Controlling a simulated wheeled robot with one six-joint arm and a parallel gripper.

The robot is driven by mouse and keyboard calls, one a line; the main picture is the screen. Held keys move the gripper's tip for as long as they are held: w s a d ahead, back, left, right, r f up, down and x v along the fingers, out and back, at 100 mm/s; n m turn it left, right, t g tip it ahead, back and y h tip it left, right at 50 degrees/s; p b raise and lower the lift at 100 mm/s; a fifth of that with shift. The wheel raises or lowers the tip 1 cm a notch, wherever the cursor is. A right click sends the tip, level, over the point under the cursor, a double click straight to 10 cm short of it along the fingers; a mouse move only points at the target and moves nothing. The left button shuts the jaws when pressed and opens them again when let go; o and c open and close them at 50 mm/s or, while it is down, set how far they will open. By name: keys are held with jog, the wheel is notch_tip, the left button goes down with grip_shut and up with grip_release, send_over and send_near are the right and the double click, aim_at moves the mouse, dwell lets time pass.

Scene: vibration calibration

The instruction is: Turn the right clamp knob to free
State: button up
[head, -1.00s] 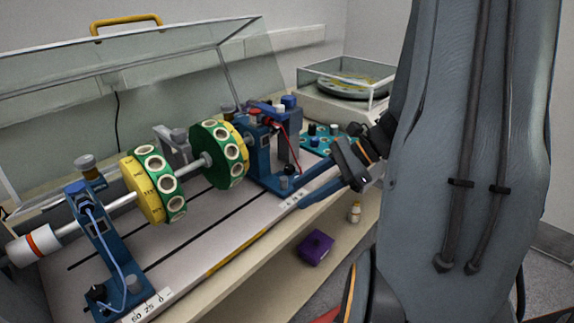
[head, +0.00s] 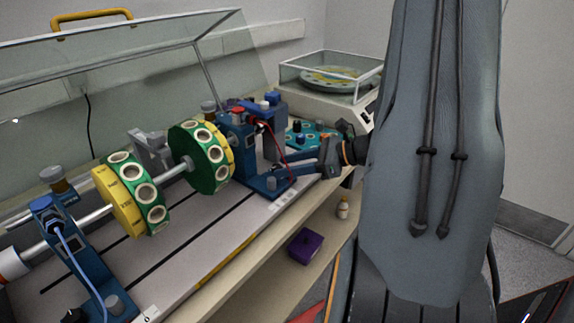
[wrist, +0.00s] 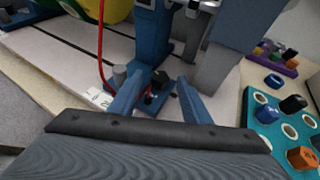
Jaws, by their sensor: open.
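The right blue pedestal (head: 236,150) stands on the grey slotted bed and carries one end of the shaft with the green and yellow discs. On its foot, the wrist view shows a small dark knob (wrist: 160,78) and a grey cylindrical knob (wrist: 120,75). Which of them is the clamp knob, and its setting, I cannot read. My gripper (wrist: 160,80) is open, its blue fingers on either side of the dark knob in that view; contact cannot be told. In the head view my gripper (head: 297,170) reaches to the pedestal foot from the right.
A red cable (wrist: 102,45) hangs left of the fingers. A teal tray (wrist: 262,128) with coloured knobs lies to the right. A purple box (head: 306,246) and a small bottle (head: 342,208) sit on the bench front. A clear raised cover (head: 130,75) stands behind.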

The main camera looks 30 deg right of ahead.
jog(key=shift+w+a+f, duration=0.15)
jog(key=shift+w+a, duration=0.05)
jog(key=c, duration=1)
jog(key=shift+c, duration=0.2)
